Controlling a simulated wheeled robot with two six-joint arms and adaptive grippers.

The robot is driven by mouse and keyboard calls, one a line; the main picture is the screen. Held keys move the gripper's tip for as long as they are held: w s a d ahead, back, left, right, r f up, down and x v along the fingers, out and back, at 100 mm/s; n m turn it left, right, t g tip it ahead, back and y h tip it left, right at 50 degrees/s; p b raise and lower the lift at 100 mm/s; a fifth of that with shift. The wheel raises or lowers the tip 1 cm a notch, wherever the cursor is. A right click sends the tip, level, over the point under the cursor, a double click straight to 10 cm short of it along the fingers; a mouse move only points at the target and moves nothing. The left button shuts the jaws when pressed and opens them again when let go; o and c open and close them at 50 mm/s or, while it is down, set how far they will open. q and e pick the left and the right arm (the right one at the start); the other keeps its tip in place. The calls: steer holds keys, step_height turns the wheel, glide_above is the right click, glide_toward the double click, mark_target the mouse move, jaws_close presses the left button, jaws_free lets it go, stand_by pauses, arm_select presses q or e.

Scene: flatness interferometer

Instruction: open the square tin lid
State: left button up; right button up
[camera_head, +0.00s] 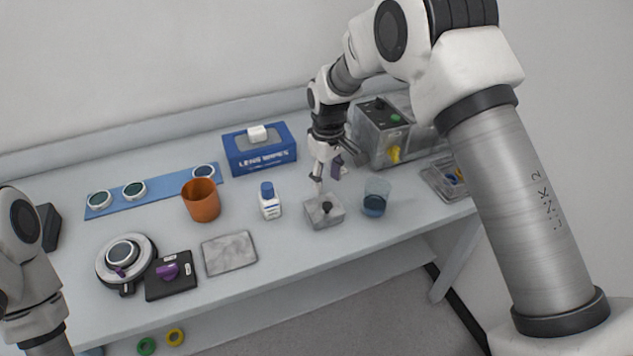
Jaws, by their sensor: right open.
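A small grey square tin (322,218) stands near the front edge of the table, right of the middle, with a mottled metal look. Its lid has a black knob (326,207) on top and appears closed. My right gripper (328,178) is open and points down just above and behind the tin, apart from the knob. Nothing shows between its fingers. My left arm comes in at the left edge, and its gripper is out of the picture.
A beaker of blue liquid (375,198) stands close right of the tin, and a white bottle with a blue cap (269,201) stands to its left. Behind are a blue wipes box (259,150) and a grey instrument (381,134). A flat grey plate (229,253) and an orange cup (201,201) lie further left.

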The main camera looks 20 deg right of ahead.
mark_target(327, 203)
steer(key=shift+f, duration=0.15)
steer(key=f, duration=0.1)
steer(key=s+f+p, duration=0.1)
steer(key=f, duration=0.1)
steer(key=shift+s+f, duration=0.25)
steer(key=shift+s, duration=0.15)
steer(key=f, duration=0.1)
steer(key=w+f+p, duration=0.1)
steer(key=f, duration=0.1)
steer(key=shift+f, duration=0.2)
steer(key=shift+s+r, duration=0.2)
steer(key=shift+s, duration=0.05)
steer(key=c, duration=0.5)
arm_select(q)
steer(key=shift+s+r, duration=0.25)
steer(key=shift+r, duration=0.35)
steer(key=shift+s+r, duration=0.25)
steer(key=shift+r, duration=0.3)
arm_select(e)
jaws_close()
